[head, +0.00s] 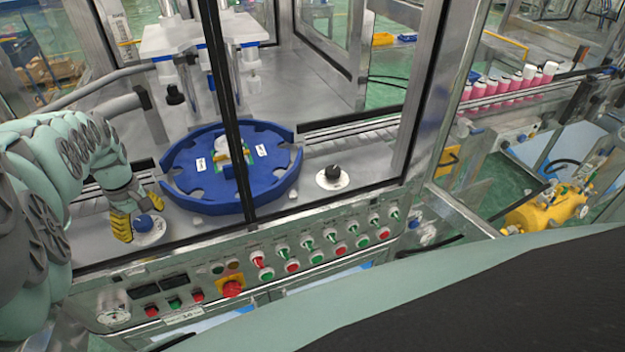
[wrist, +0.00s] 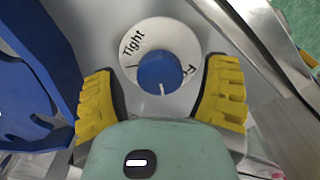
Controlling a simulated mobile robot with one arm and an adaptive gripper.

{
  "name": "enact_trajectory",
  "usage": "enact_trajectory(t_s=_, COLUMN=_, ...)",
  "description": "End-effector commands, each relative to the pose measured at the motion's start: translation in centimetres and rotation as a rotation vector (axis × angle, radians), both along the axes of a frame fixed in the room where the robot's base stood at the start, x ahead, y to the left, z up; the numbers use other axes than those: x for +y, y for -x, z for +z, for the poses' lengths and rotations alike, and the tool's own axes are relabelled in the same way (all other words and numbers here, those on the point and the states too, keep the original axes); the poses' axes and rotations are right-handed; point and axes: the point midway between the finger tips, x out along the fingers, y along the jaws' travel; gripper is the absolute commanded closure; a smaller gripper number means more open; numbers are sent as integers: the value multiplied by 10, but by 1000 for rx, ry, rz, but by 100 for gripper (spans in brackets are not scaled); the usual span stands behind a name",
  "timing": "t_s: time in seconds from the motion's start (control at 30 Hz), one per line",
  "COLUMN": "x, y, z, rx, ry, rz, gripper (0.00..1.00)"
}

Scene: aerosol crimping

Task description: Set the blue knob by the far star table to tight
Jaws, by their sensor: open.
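The blue knob (head: 149,222) sits on a round white dial at the left end of the machine deck, beside the blue star table (head: 285,185). In the wrist view the knob (wrist: 158,70) shows a white pointer line aimed down toward my gripper's palm, away from the word "Tight" (wrist: 132,41) at the dial's upper left. My gripper (head: 130,212) is open, with one yellow finger on each side of the knob and gaps between. It also shows in the wrist view (wrist: 160,82).
A black knob (head: 333,171) on another white dial stands right of the star table. Metal frame posts (head: 228,100) cross in front of the deck. A control panel (head: 270,262) with several buttons and switches runs along the front. Pink cans (head: 500,88) line a conveyor at right.

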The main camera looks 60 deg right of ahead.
Motion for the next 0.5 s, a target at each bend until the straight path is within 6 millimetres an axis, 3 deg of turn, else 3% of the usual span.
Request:
enact_trajectory(t_s=0.33, x=-1, y=1, z=-2, rx=0, ry=-1, rz=-4, gripper=25)
enact_trajectory(t_s=0.37, x=-1, y=1, z=-2, rx=0, ry=-1, rz=-4, gripper=22)
enact_trajectory(t_s=0.5, x=-1, y=1, z=-2, rx=0, ry=-1, rz=-4, gripper=36)
